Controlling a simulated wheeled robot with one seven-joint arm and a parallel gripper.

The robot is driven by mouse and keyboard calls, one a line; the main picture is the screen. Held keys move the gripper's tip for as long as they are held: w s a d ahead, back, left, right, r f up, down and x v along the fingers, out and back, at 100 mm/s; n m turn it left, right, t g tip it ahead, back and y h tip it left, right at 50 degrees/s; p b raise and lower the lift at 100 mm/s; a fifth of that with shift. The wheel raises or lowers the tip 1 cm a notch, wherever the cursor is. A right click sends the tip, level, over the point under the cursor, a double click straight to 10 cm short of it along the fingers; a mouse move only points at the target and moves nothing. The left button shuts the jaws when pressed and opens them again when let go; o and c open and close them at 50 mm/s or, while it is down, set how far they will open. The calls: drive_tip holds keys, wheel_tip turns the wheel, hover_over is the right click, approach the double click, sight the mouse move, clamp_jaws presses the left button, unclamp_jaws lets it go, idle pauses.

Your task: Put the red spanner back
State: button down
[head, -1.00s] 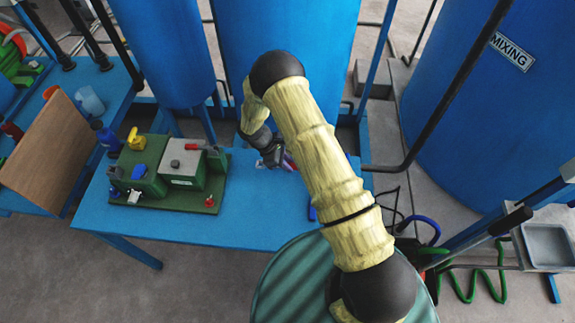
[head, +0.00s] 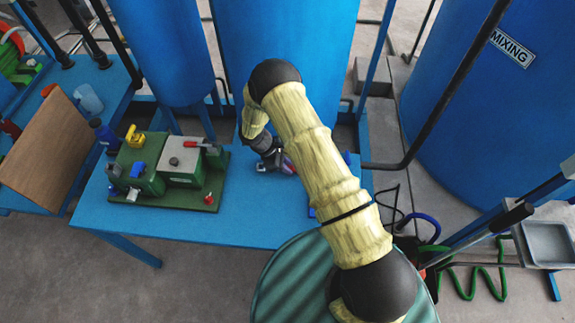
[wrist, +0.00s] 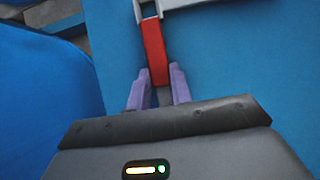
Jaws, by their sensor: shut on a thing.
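The red spanner (wrist: 154,50) shows in the wrist view as a red bar with a grey end, running up from between my purple fingertips. My gripper (wrist: 152,88) is shut on it. A pale grey piece (wrist: 195,8) lies at the spanner's far end; I cannot tell whether it is part of the spanner or a separate holder. In the head view my gripper (head: 275,163) is low over the blue table (head: 250,215), right of the green machine, with a bit of red showing beside it. My arm hides part of this area.
The green machine (head: 165,190), with a red lever and a yellow part, stands on the table's left half. Blue tanks (head: 290,60) rise behind the table. A brown board (head: 45,155) leans at the left. The table's front middle is clear.

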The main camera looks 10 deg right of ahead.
drive_tip(key=c, duration=1.3)
unclamp_jaws()
drive_tip(key=shift+o, duration=0.2)
drive_tip(key=shift+r, duration=0.15)
drive_tip(key=shift+r+p, duration=0.55)
drive_tip(key=shift+p, duration=0.1)
drive_tip(key=b+v, duration=0.2)
drive_tip(key=v, duration=1)
drive_tip(key=shift+b, duration=0.4)
